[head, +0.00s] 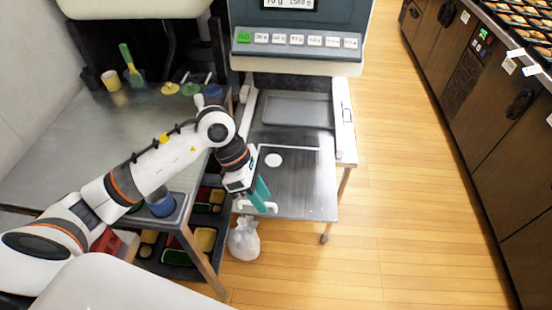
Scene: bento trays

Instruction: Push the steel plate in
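The steel plate (302,190) is a flat grey metal sheet with a white disc mark. It sticks out toward me from under the machine (296,50) with the display and button row. A white handle-like piece (250,208) shows at its near left corner. My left gripper (264,198), with teal fingers, is at that corner, over the plate's left edge and close to the white piece. I cannot tell whether the fingers touch or grip it. My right gripper is not in view.
A steel table (60,150) stands left, with cups and coloured lids at its back. Black trays of food (180,254) sit below it. A white bag (244,240) is on the floor under the plate's near left corner. The wooden floor (400,200) to the right is clear, up to brown cabinets (510,140).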

